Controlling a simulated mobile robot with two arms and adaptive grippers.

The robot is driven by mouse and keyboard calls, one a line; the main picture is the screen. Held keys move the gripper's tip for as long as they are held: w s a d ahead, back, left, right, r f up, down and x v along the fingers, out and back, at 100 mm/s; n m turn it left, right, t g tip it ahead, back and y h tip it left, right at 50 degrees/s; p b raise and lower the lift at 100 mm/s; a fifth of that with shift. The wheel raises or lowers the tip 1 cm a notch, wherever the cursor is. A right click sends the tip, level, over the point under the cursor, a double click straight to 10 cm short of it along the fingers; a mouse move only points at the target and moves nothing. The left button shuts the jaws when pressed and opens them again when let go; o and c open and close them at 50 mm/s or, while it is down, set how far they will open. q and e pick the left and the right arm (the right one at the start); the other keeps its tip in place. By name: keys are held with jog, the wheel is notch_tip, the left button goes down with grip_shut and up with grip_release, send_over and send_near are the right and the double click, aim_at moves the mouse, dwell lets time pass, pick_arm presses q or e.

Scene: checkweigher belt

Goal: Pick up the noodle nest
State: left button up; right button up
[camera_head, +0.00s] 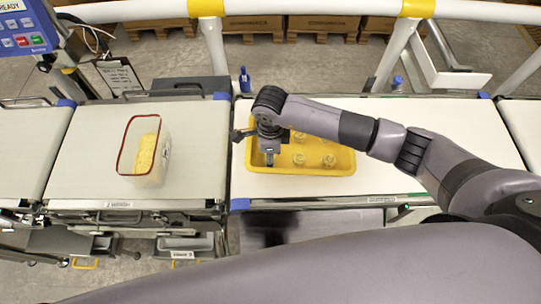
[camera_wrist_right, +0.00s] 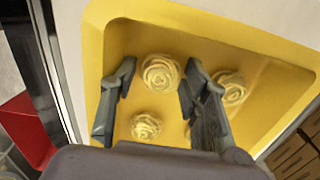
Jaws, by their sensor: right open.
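The noodle nests are pale yellow coils in a yellow tray (camera_head: 344,167) on the right belt. In the head view, nests show at the tray's middle (camera_head: 299,159) and right (camera_head: 329,160). My right gripper (camera_head: 269,157) points down over the tray's left part. In the right wrist view its fingers (camera_wrist_right: 160,68) are apart, with one noodle nest (camera_wrist_right: 160,72) seen between the tips. Another nest (camera_wrist_right: 145,127) lies nearer, and one (camera_wrist_right: 231,88) lies right, partly behind the right finger. No nest is visibly held. My left gripper is out of view.
A clear, red-rimmed container (camera_head: 155,180) with yellow contents stands on the left belt (camera_head: 85,150). A blue bottle (camera_head: 244,80) stands behind the belts. A white rail (camera_head: 300,8) crosses the back. The right belt is clear right of the tray.

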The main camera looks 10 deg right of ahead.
jog(key=c, duration=0.5)
jog(key=shift+r, duration=0.1)
